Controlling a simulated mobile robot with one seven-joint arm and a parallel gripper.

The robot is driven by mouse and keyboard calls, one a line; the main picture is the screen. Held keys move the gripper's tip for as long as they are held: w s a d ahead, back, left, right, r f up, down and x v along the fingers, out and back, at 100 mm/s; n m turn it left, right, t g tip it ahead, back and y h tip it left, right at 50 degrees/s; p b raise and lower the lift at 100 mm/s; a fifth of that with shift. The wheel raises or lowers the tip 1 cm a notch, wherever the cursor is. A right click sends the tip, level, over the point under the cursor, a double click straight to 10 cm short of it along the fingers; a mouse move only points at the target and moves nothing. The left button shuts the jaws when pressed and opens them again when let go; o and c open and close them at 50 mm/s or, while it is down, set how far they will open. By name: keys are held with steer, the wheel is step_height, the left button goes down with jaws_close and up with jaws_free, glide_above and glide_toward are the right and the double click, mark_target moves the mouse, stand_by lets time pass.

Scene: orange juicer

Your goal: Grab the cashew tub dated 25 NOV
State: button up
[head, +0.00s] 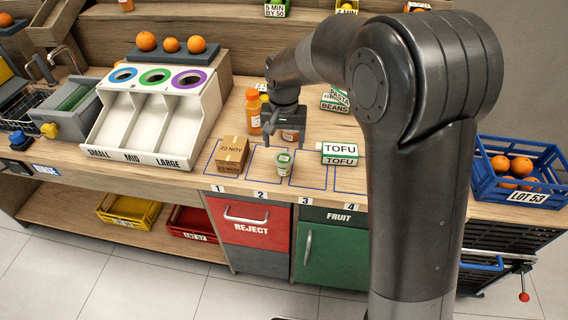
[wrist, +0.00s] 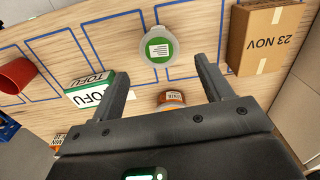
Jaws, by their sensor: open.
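A small tub with a green label (head: 284,162) stands upright on the marked counter between the brown box and the tofu box. In the wrist view its round green-and-white top (wrist: 157,47) lies just beyond my fingertips, roughly centred between them. Its print is too small to read. My gripper (head: 285,138) is open above the counter, behind the tub in the head view; in the wrist view (wrist: 163,68) nothing is clamped between its fingers. A jar with an orange label (wrist: 172,98) stands lower in the gap, partly hidden by my gripper; its label is unreadable.
A brown box reading 23 NOV (wrist: 265,40) stands close by one finger. A tofu box (head: 340,154) stands on the other side. An orange bottle (head: 253,112) is behind, left of my gripper. A red cup-like thing (wrist: 16,76) lies farther off. Bare counter lies right of the tofu.

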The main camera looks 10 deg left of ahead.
mark_target(284, 157)
step_height(284, 157, down, 9)
steer(key=shift+f, duration=0.1)
stand_by(0.4)
steer(key=c, duration=0.9)
